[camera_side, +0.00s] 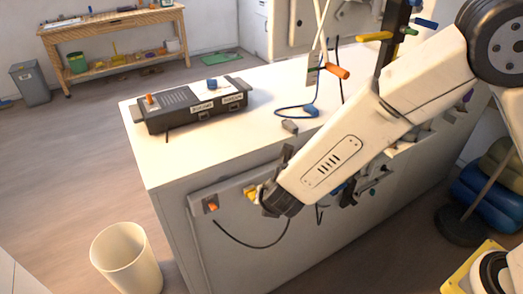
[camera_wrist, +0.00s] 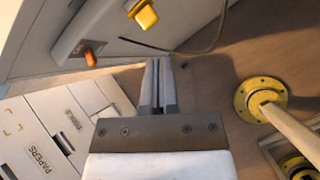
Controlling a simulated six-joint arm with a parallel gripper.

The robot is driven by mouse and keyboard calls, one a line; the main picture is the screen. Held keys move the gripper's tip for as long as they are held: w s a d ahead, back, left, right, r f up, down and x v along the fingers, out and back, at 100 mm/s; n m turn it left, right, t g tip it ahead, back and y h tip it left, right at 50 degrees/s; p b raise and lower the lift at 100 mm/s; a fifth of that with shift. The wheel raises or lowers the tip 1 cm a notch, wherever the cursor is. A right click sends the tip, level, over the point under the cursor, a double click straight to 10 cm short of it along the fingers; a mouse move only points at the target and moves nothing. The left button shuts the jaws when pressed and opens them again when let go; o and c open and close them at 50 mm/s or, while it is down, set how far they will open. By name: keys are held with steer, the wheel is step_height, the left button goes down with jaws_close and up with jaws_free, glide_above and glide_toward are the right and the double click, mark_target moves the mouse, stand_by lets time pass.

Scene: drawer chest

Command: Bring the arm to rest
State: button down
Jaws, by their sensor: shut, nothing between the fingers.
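My gripper (camera_wrist: 158,62) shows in the middle of the wrist view. Its two grey fingers lie together with nothing between them. In the side view my arm reaches down from the upper right, and its dark end (camera_side: 278,201) is by the front face of the white chest (camera_side: 215,150). The fingertips are hard to make out there. A panel with an orange knob (camera_side: 211,206) and a yellow knob (camera_side: 250,191) is on that face, left of my gripper. Both the orange knob (camera_wrist: 90,57) and the yellow knob (camera_wrist: 144,15) are beyond the fingertips in the wrist view.
A black box (camera_side: 190,104) and a blue-ended cable (camera_side: 311,110) lie on the chest top. A cream bin (camera_side: 126,260) stands on the floor at the lower left. Drawers marked PAPERS (camera_wrist: 45,155) and a round yellow flange (camera_wrist: 246,98) show in the wrist view.

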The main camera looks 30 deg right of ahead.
steer(key=s+d+r+m+g, duration=0.1)
steer(key=s+d+r+m, duration=0.1)
steer(key=s+d+m, duration=0.2)
steer(key=s+d+r+m+g+y, duration=0.1)
steer(key=s+d+m, duration=0.4)
steer(key=d+m, duration=0.5)
steer(key=s+d+r+m+g+y, duration=0.1)
steer(key=s+d+m, duration=0.4)
steer(key=m, duration=1)
steer(key=shift+d+r+g, duration=0.8)
steer(key=shift+d+g, duration=0.2)
steer(key=shift+d, duration=0.25)
